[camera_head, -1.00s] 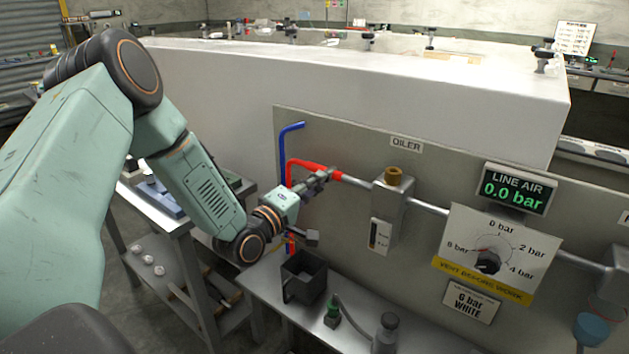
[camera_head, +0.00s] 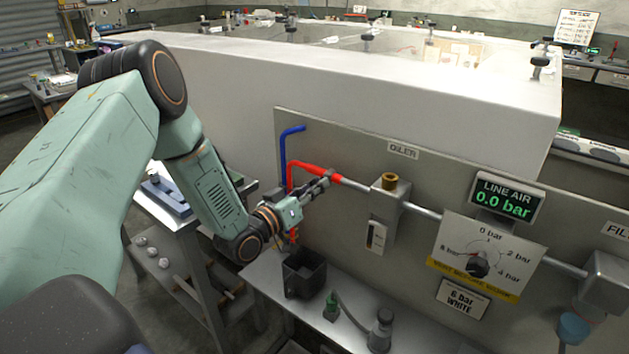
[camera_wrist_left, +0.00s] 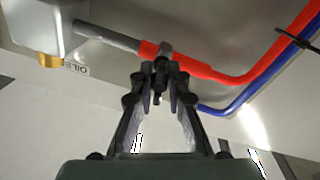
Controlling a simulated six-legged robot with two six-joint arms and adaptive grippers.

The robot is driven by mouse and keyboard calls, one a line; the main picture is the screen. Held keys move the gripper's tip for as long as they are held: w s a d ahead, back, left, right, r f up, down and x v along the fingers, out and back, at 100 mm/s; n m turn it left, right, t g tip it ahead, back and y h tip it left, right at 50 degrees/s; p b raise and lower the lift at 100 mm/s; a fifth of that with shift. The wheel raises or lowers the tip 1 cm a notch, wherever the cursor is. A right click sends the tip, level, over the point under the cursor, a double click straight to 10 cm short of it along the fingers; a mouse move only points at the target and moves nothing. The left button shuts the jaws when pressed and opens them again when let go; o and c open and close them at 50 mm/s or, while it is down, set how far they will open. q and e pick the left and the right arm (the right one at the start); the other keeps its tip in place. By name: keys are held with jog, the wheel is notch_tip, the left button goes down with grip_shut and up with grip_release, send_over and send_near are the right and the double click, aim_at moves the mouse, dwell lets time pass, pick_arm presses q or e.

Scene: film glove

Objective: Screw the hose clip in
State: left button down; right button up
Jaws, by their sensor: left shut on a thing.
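A red hose (camera_head: 307,168) bends along the grey panel and meets the metal pipe (camera_head: 355,184) left of the oiler (camera_head: 389,212). In the left wrist view the red hose (camera_wrist_left: 213,72) runs to the grey pipe (camera_wrist_left: 108,37). A small dark part, apparently the hose clip (camera_wrist_left: 162,66), sits at the hose end between my fingertips. My left gripper (camera_head: 327,178) is at this joint and shut on the small part; the fingertips also show in the left wrist view (camera_wrist_left: 160,80). Its fingers hide part of the clip. My right gripper is not in view.
A blue hose (camera_head: 284,155) runs beside the red one. The line air display (camera_head: 506,198) reads 0.0 bar, and a dial plate (camera_head: 480,257) is at right.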

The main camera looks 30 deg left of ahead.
pick_arm(q)
jog(key=m+p, duration=0.3)
jog(key=m, duration=0.2)
jog(key=shift+s+d+f+m, duration=0.1)
jog(key=shift+m, duration=0.3)
jog(key=m+p, duration=0.3)
jog(key=m, duration=0.1)
jog(key=shift+g, duration=0.4)
jog(key=m+p, duration=0.3)
jog(key=m, duration=0.2)
jog(key=shift+m, duration=0.3)
jog(key=m+p, duration=0.2)
jog(key=m, duration=0.1)
jog(key=shift+f+m+y+p, duration=0.15)
jog(key=shift+m+y+p, duration=0.2)
jog(key=shift+m+y, duration=0.05)
jog(key=shift+s+m, duration=0.1)
jog(key=shift+m, duration=0.2)
jog(key=shift+f, duration=0.1)
jog(key=c, duration=1.7)
grip_release()
jog(key=o, duration=0.4)
jog(key=shift+r, duration=0.25)
